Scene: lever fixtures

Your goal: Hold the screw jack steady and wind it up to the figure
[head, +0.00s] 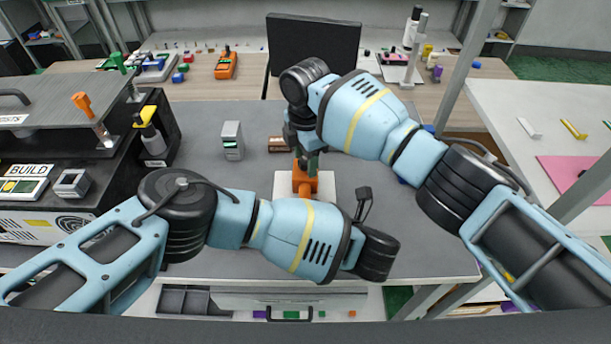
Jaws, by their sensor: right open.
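The orange screw jack (304,183) stands on a white plate (322,190) in the middle of the grey table. Its top is partly hidden by my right gripper (306,160), which points down over it with its fingers open. I cannot tell whether the fingers touch the jack. My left arm reaches in front of the jack, and its wrist hides the lower part of the plate. Of my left gripper (364,204) only a dark part shows beside the wrist, to the right of the jack; its fingers cannot be made out. No figure is readable on the jack.
A grey upright box (232,141) stands left of the jack, and a small brown block (278,144) lies behind it. A black machine (70,130) fills the left side. A dark screen (313,44) stands behind. Table left of the jack is mostly clear.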

